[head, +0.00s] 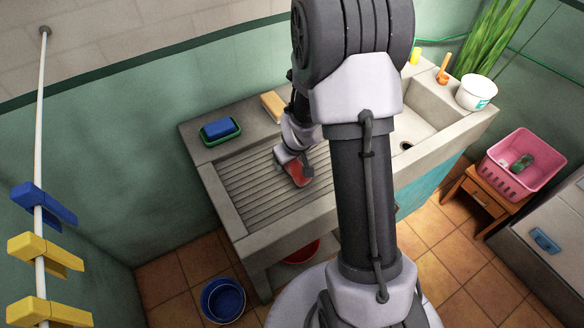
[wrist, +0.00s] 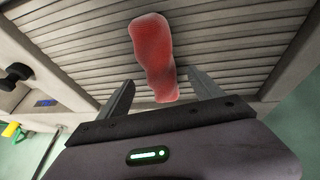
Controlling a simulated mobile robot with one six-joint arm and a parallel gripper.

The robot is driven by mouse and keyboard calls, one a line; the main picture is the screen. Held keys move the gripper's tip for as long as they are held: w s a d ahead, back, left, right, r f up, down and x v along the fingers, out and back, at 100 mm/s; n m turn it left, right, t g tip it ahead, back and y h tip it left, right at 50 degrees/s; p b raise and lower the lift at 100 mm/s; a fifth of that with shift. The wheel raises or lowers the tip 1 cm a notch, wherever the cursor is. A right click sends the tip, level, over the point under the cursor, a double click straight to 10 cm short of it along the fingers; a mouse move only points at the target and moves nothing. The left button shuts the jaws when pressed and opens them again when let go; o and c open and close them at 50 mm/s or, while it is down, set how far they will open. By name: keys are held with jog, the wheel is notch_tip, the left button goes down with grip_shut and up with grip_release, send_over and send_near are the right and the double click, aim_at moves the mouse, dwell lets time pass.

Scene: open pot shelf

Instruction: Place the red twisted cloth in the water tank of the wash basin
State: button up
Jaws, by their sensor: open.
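The red twisted cloth (head: 299,174) lies on the ribbed washboard part of the concrete wash basin (head: 230,228). In the wrist view the cloth (wrist: 152,55) is a long, lumpy red roll, with its near end between my two fingers. My gripper (wrist: 162,86) is open, one finger on each side of the cloth, with visible gaps. In the head view my gripper (head: 287,163) is at the cloth, partly hidden by my arm. The water tank (head: 425,112) is the sunken compartment right of the washboard, with a dark drain; my arm hides part of it.
A blue sponge (head: 220,127) in a green dish and a tan block (head: 272,105) sit along the basin's back ledge. A white tub (head: 476,93) and an orange brush (head: 443,70) stand by the tank. A blue bucket (head: 222,300) is on the floor.

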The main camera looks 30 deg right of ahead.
jog(key=x, duration=0.2)
jog(key=shift+w+f+b, duration=0.1)
jog(key=shift+f+b, duration=0.25)
jog(key=shift+f, duration=0.05)
jog(key=shift+r, duration=0.15)
jog(key=shift+c, duration=0.7)
grip_shut()
jog(key=shift+r, duration=0.1)
